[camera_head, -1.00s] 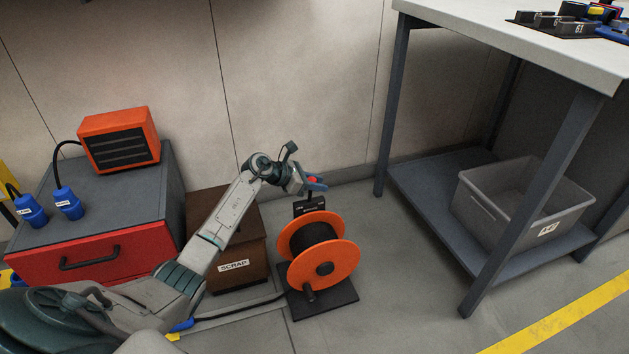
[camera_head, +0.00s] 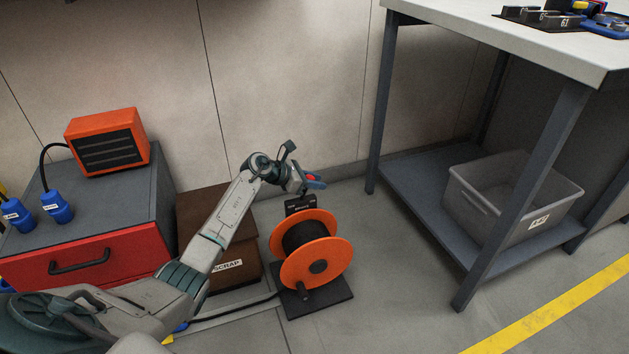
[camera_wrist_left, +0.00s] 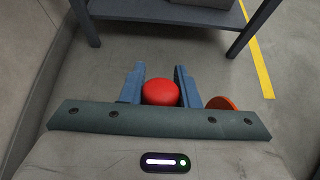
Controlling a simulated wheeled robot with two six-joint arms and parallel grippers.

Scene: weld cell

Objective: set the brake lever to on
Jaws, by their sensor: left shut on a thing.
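An orange cable reel (camera_head: 322,250) stands on a dark base plate on the floor. A black bracket with a small label (camera_head: 300,203) rises behind the reel, with a red knob (camera_head: 314,179) at its top. My left gripper (camera_head: 315,182) is at the knob, above the reel. In the left wrist view the round red knob (camera_wrist_left: 160,92) sits between the two blue fingers, and the gripper is shut on it. The lever's shaft below the knob is hidden by the gripper, and its on and off marks cannot be read. My right gripper is not in view.
A brown scrap box (camera_head: 222,275) stands left of the reel, under my left arm. A grey cabinet with a red drawer (camera_head: 90,262) is further left, carrying an orange heater (camera_head: 107,142). A workbench (camera_head: 520,48) with a grey bin (camera_head: 510,205) on its shelf is at right.

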